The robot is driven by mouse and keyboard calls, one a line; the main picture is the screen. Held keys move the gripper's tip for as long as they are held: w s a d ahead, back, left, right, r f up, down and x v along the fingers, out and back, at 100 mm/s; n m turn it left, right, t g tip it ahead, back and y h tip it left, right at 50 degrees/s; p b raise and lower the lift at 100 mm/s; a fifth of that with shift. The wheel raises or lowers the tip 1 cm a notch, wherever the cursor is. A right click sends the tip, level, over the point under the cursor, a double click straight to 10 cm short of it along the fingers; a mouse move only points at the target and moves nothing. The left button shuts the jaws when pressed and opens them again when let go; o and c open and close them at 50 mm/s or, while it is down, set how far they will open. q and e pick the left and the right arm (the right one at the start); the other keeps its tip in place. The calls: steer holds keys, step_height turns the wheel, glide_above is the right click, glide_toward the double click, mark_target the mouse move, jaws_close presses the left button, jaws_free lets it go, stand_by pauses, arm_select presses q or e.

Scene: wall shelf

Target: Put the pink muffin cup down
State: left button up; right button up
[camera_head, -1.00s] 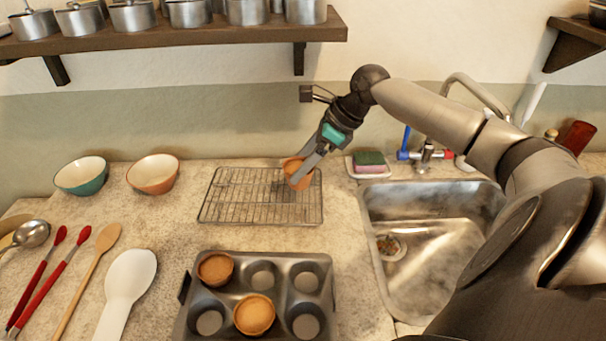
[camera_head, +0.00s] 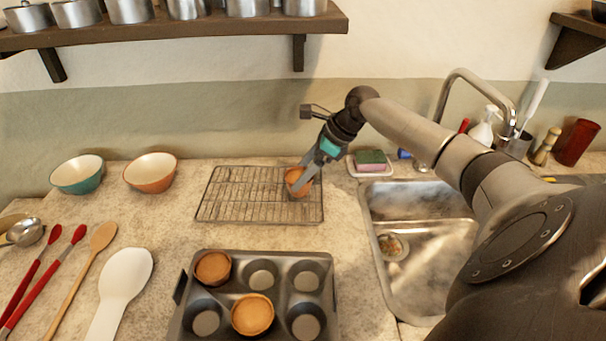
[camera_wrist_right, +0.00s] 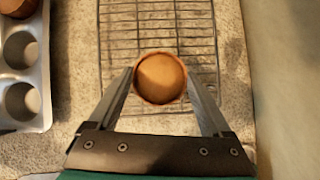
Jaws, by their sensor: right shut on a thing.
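The muffin cup (camera_head: 298,181), orange-brown with a pinkish rim, is held at the right part of the wire cooling rack (camera_head: 235,192). My right gripper (camera_head: 302,184) is shut on it, one finger on each side. In the right wrist view the cup (camera_wrist_right: 160,78) sits between the fingertips of my right gripper (camera_wrist_right: 161,82), with the rack's wires (camera_wrist_right: 120,35) behind it. I cannot tell whether the cup's bottom touches the wires. My left gripper does not show.
A muffin tin (camera_head: 232,290) with two muffins stands in front of the rack. The sink (camera_head: 415,250) and a sponge dish (camera_head: 370,170) are to the right. Two bowls (camera_head: 78,175) stand at the left. The left part of the rack is bare.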

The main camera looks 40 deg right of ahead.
steer(key=shift+w+d+f, duration=0.15)
steer(key=shift+f, duration=0.05)
steer(key=shift+r, duration=0.1)
steer(key=o, duration=1.1)
steer(key=shift+o, duration=0.2)
steer(key=shift+r, duration=0.2)
steer(key=p+v, duration=0.2)
steer(key=v, duration=0.9)
steer(key=shift+s+r, duration=0.25)
steer(key=shift+d, duration=0.1)
